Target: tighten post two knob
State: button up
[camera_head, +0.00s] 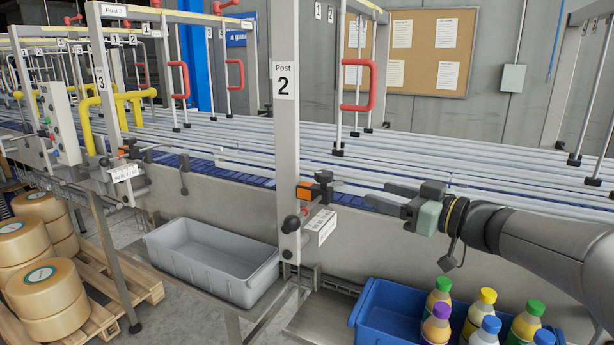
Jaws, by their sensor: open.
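Post two (286,140) is a grey upright labelled "Post 2" near the middle of the picture. A round black knob (291,223) sits low on its front face, with a smaller dark round part below it. An orange and black block (309,191) is fixed to the post just above and right of the knob. My gripper (378,196) is open and empty. It is right of the post and a little above the knob, apart from both, with its fingers pointing left. How tight the knob is cannot be seen.
A white label plate (321,226) sticks out beside the knob. A grey bin (222,258) stands to the left. A blue crate (390,310) with several bottles is below my arm. Conveyor rails (420,150) run behind, and red handles (367,85) hang above.

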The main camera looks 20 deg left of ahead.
aim_at(317, 174)
jog(key=p+x, duration=0.2)
jog(key=x, duration=1.5)
jog(key=shift+a+p, duration=0.1)
jog(key=shift+p, duration=0.3)
jog(key=c, duration=1)
